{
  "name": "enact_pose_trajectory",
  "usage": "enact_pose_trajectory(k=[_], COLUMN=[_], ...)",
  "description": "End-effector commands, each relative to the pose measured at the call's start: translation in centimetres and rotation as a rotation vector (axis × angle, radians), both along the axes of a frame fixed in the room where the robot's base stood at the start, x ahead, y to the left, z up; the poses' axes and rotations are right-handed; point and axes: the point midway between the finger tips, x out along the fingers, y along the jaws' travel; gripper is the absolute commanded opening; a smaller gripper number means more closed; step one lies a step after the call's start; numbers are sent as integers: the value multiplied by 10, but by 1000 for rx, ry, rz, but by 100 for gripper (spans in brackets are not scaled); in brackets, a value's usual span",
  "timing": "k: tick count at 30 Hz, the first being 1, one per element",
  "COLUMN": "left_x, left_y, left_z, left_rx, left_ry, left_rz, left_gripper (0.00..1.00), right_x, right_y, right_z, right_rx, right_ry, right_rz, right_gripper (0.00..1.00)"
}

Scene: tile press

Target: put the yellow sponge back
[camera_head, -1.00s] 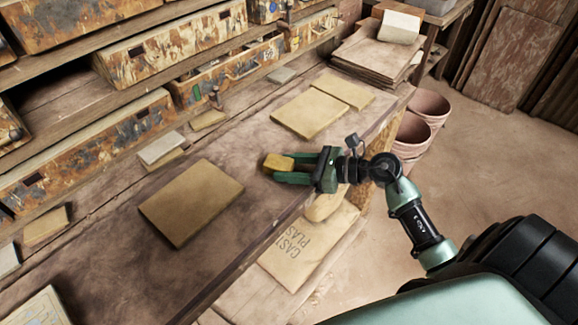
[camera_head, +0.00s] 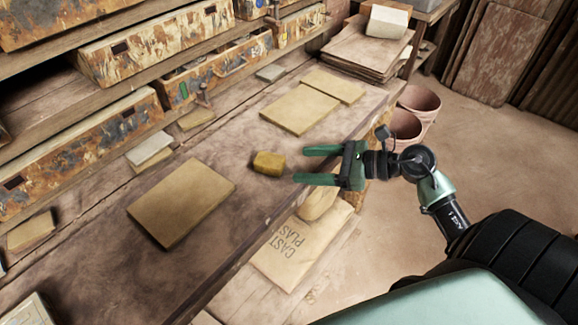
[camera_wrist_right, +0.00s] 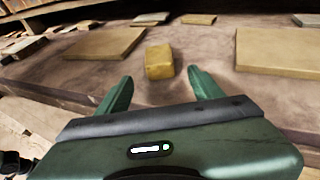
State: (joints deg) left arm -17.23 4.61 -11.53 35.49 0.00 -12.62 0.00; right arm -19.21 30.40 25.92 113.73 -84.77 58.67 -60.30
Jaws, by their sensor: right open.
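The yellow sponge (camera_head: 268,163) is a small block lying on the workbench (camera_head: 235,235), between a large tan tile and the bench's front edge. My right gripper (camera_head: 299,164) is open and empty, just to the right of the sponge and apart from it, with its fingers pointing at it. In the right wrist view the sponge (camera_wrist_right: 159,62) lies just beyond and between the two open green fingertips (camera_wrist_right: 160,76). My left gripper is not in view.
A large tan tile (camera_head: 181,202) lies left of the sponge. Two more tiles (camera_head: 300,106) lie farther back. Rusty drawers (camera_head: 75,155) line the back of the bench. A paper sack (camera_head: 300,245) sits below the front edge. Pink buckets (camera_head: 418,101) stand at the right.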

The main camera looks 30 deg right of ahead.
Motion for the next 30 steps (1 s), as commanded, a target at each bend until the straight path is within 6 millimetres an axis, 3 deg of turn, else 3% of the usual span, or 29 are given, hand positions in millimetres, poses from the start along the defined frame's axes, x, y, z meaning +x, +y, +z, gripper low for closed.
enact_pose_trajectory(k=[3, 9, 30], left_x=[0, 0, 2], left_y=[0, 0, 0], left_z=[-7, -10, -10], left_rx=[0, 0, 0], left_ry=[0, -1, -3], left_rz=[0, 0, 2], left_gripper=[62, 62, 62], right_x=[-16, -30, -32], right_y=[-14, -26, -28], right_z=[4, 12, 14], right_rx=[-2, -1, 0], right_ry=[2, 0, -1], right_rz=[0, 1, 0], right_gripper=[66, 66, 66])
